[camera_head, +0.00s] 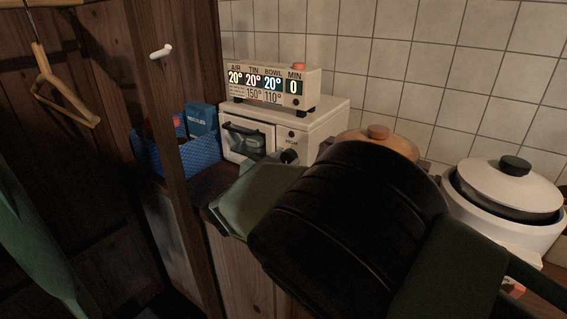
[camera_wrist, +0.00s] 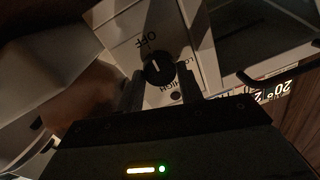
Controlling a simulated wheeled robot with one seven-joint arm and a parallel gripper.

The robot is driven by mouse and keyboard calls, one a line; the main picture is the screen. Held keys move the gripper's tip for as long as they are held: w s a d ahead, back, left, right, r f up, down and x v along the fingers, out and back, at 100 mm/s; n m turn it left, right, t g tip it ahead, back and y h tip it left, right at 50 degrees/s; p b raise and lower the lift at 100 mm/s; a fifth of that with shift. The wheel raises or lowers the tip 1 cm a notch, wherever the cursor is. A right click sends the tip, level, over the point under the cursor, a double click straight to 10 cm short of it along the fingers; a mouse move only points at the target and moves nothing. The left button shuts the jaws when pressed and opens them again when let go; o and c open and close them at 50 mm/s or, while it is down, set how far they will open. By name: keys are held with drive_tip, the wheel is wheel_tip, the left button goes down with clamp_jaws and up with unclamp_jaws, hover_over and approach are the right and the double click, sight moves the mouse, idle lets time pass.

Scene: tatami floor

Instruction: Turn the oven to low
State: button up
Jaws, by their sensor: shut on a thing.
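The white toaster oven (camera_head: 322,124) stands on the counter against the tiled wall, its glass door closed. Its dark round knob (camera_wrist: 158,72) is on the panel beside the door, with OFF, LOW and HIGH printed around it. In the wrist view, the knob's white mark points roughly toward OFF. My gripper (camera_wrist: 159,82) has a finger on each side of the knob and is shut on it. In the head view, my dark arm hides most of the gripper and part of the oven's front.
A display box (camera_head: 268,80) on the oven reads 20° for air, tin and bowl, and 0 min. A blue basket (camera_head: 196,158) stands left of the oven. A wooden-lidded pot (camera_head: 377,133) and a white pot (camera_head: 512,187) stand right. A wooden post (camera_head: 165,130) rises front left.

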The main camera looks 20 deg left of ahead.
drive_tip(key=shift+f, duration=0.15)
drive_tip(key=m+b, duration=0.4)
drive_tip(key=b, duration=0.1)
drive_tip(key=shift+f, duration=0.25)
drive_tip(key=m+b, duration=0.6)
drive_tip(key=b, duration=0.1)
drive_tip(key=shift+f+h, duration=0.1)
drive_tip(key=shift+h, duration=0.3)
drive_tip(key=m+b, duration=0.4)
drive_tip(key=b, duration=0.1)
drive_tip(key=shift+m, duration=0.3)
drive_tip(key=m+b, duration=0.2)
drive_tip(key=b, duration=0.1)
drive_tip(key=shift+m+h, duration=0.3)
drive_tip(key=shift+h, duration=0.1)
drive_tip(key=shift+m+b, duration=0.4)
drive_tip(key=shift+b, duration=0.15)
drive_tip(key=shift+r, duration=0.25)
drive_tip(key=o, duration=1)
